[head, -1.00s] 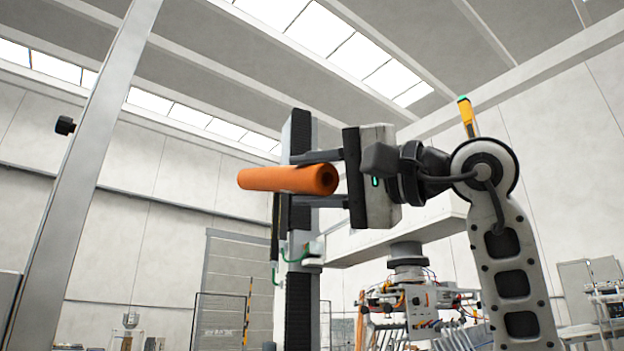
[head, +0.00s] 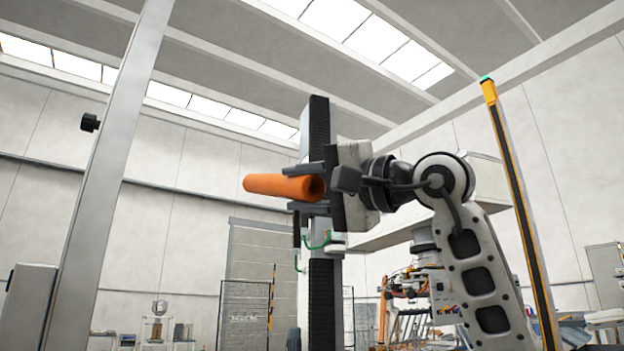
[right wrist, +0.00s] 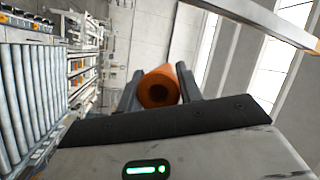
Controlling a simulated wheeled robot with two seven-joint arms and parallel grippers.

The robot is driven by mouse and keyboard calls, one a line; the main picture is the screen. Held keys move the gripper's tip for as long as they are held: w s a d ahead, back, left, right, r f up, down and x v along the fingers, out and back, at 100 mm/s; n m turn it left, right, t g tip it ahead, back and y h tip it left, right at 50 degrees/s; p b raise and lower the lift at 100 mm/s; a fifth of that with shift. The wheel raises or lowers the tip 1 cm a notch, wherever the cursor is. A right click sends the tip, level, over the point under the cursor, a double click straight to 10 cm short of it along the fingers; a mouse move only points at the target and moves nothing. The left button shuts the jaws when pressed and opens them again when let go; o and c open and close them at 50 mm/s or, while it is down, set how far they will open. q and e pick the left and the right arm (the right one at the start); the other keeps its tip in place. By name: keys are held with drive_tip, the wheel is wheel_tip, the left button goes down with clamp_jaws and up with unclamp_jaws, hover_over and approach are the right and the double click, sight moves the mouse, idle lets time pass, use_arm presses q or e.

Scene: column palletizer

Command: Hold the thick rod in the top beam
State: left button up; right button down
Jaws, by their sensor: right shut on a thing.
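The thick orange rod (head: 280,186) is a tube with a dark hollow end. It lies roughly level in the head view, its far end pointing left. My right gripper (head: 308,188) is shut on it near the hollow end, one finger above and one below. In the right wrist view the rod (right wrist: 160,88) sits between the two dark fingers (right wrist: 160,92). The rod is in the air, with nothing seen under it. No light beam is visible, so I cannot tell whether the rod is in one. My left gripper is not in view.
A tall grey post (head: 105,200) with a small black box (head: 89,122) stands left. A yellow and black post (head: 520,205) with a green top stands right. A dark column (head: 320,290) rises behind my gripper. A roller conveyor (right wrist: 28,100) shows in the right wrist view.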

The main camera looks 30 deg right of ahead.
sight(280, 196)
drive_tip(key=shift+w+a, duration=0.1)
drive_tip(key=shift+w, duration=1)
drive_tip(key=shift+w+a, duration=0.1)
drive_tip(key=shift+w, duration=1.2)
drive_tip(key=w, duration=0.7)
drive_tip(key=shift+a, duration=0.3)
drive_tip(key=shift+w, duration=0.15)
